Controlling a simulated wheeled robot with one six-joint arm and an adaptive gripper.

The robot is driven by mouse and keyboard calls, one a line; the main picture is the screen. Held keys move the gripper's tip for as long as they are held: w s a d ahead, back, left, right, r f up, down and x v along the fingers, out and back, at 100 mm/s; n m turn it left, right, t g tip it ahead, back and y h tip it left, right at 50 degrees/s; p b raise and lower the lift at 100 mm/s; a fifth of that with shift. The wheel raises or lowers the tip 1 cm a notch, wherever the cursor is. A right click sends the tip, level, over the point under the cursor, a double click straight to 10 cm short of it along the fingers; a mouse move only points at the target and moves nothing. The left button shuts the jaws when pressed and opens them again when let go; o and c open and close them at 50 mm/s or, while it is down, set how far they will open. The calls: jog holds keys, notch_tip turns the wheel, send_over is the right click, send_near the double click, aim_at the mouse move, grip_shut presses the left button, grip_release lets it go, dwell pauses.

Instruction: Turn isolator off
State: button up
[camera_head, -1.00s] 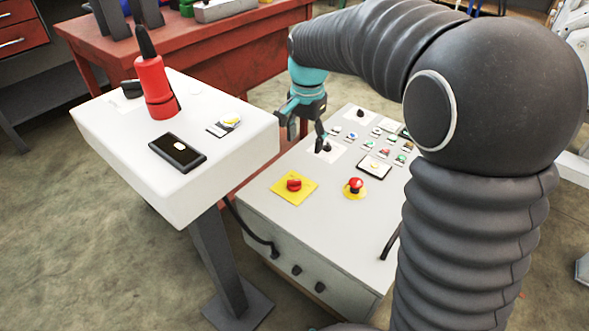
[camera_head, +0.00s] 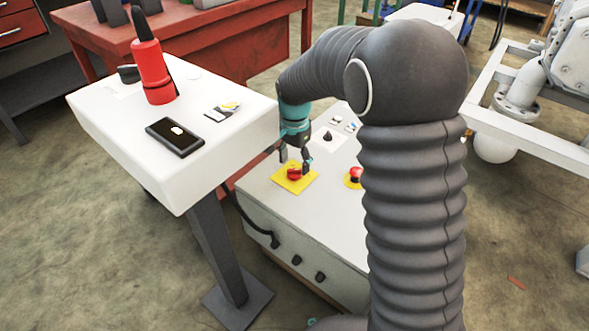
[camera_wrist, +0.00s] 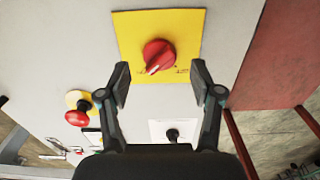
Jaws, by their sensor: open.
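The isolator is a red rotary knob (camera_wrist: 159,55) on a yellow square plate (camera_wrist: 128,20). In the head view the red knob (camera_head: 294,174) sits on the near left part of the grey control box, on its yellow plate (camera_head: 307,184). My gripper (camera_head: 294,163) is right above the knob. In the wrist view my gripper (camera_wrist: 160,82) is open, with one finger on each side below the knob. The knob lies between and just beyond the fingertips, and nothing is held. Whether a finger touches the knob cannot be told.
A red emergency button (camera_head: 355,174) stands to the right, partly behind my arm. A black knob on a white plate (camera_head: 327,137) is farther back. A white pedestal (camera_head: 110,125) with a red device (camera_head: 153,72) stands at the left.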

aim_at(294, 173)
jog(key=shift+f, duration=1.4)
jog(key=c, duration=1.1)
jog(key=shift+c, duration=0.2)
